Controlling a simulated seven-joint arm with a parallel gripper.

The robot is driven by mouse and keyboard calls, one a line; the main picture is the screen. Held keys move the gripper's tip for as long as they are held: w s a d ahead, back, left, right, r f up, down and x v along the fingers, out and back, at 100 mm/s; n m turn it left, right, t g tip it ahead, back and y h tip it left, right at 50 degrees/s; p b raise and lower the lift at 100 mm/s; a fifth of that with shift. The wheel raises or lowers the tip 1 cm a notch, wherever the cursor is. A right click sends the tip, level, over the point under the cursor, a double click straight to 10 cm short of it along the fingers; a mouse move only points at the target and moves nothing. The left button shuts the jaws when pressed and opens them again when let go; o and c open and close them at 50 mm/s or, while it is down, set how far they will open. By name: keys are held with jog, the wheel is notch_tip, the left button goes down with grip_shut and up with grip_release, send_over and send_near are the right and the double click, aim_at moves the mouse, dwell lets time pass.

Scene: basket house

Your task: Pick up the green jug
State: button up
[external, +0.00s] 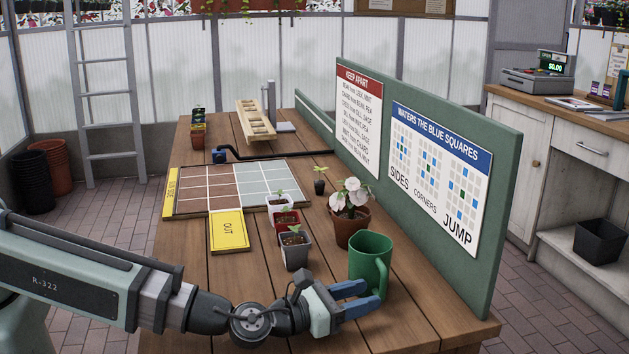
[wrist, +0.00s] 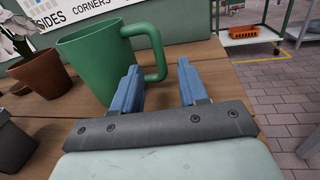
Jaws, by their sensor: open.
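The green jug (external: 369,262) stands upright on the wooden table near its front right. In the wrist view the jug (wrist: 103,62) has its handle (wrist: 157,52) on the right side. My gripper (external: 372,296) is low beside the jug, on its near side. In the wrist view my gripper (wrist: 158,70) is open, with two blue fingers pointing at the handle. The handle lies in line with the gap between the fingers. I cannot tell whether the fingertips reach past it. Nothing is held.
A terracotta pot with a white flower (external: 350,228) stands just behind the jug. Several small seedling pots (external: 294,250) stand to the left. A green board (external: 505,190) rises along the right. The table (external: 420,325) is bare at the front right.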

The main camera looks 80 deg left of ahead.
aim_at(380, 291)
jog(key=w, duration=0.4)
jog(key=w+a, duration=0.1)
jog(key=w, duration=0.2)
jog(key=shift+s, duration=0.1)
grip_shut()
dwell(0.4)
